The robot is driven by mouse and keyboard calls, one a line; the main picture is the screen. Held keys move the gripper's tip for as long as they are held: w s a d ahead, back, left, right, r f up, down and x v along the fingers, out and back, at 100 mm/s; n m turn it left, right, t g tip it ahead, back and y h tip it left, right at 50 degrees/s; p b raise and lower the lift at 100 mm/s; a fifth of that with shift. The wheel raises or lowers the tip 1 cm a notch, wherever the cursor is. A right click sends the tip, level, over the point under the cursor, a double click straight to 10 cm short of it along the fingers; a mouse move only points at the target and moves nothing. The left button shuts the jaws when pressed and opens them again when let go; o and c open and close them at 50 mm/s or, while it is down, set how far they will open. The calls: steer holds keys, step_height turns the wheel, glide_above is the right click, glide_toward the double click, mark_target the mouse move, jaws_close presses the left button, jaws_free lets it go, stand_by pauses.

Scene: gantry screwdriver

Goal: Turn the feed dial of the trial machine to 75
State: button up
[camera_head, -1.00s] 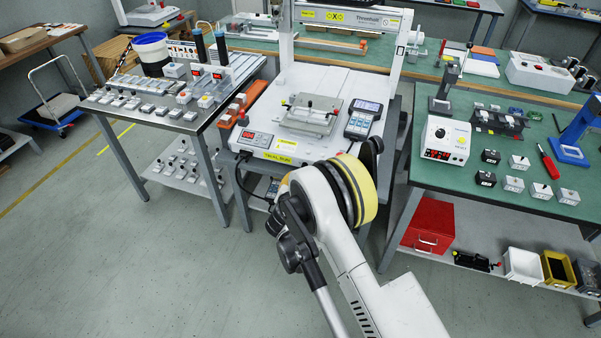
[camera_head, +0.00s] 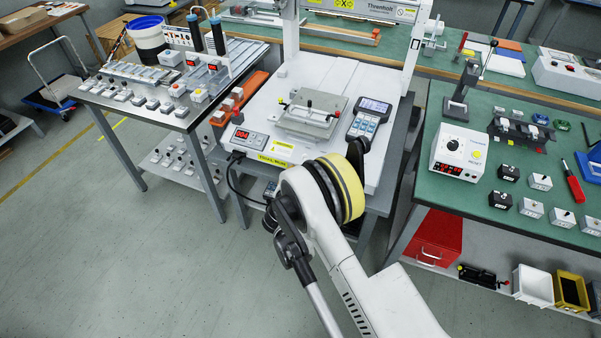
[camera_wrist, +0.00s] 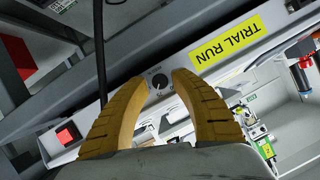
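The trial machine (camera_head: 330,78) is a white gantry bench with a yellow TRIAL RUN label (camera_head: 275,160) on its front, which also shows in the wrist view (camera_wrist: 228,42). In the head view my arm hides the dial and the gripper.
A red digital readout (camera_head: 249,138) is at the machine's front left. A handheld pendant (camera_head: 367,118) lies to the right of the clamp plate (camera_head: 311,115). A black cable (camera_wrist: 100,50) runs close to the left finger. Green and grey benches flank the machine.

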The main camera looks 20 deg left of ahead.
jaws_close()
steer(key=shift+n+h, duration=0.8)
steer(key=shift+n, duration=0.3)
steer(key=shift+o, duration=0.4)
jaws_free()
steer(key=v, duration=0.7)
steer(key=shift+s+r, duration=0.2)
